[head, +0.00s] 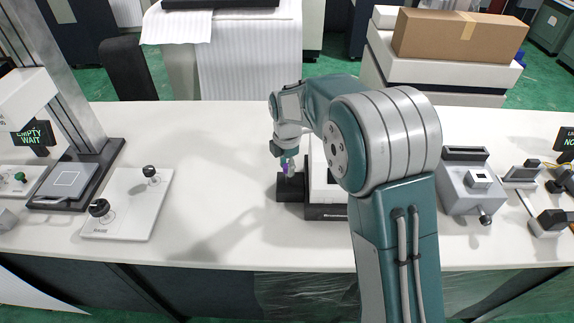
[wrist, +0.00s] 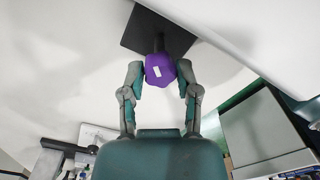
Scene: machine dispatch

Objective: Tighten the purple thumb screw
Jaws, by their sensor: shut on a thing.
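The purple thumb screw (wrist: 160,77) shows in the wrist view with a small white mark on its face. It stands out from a black block (wrist: 135,35). The fingers of my gripper (wrist: 160,82) are closed in on its left and right sides, shut on the knob. In the head view my gripper (head: 286,165) reaches down at the black block (head: 290,187) beside a white-and-black device (head: 326,212). Only a sliver of purple shows there between the fingers. My arm hides much of the device.
A white board with two black knobs (head: 130,210) lies to the left, near a stand with a grey plate (head: 64,183). A grey fixture (head: 470,190) stands to the right of my arm. The white table (head: 200,150) between board and device is clear.

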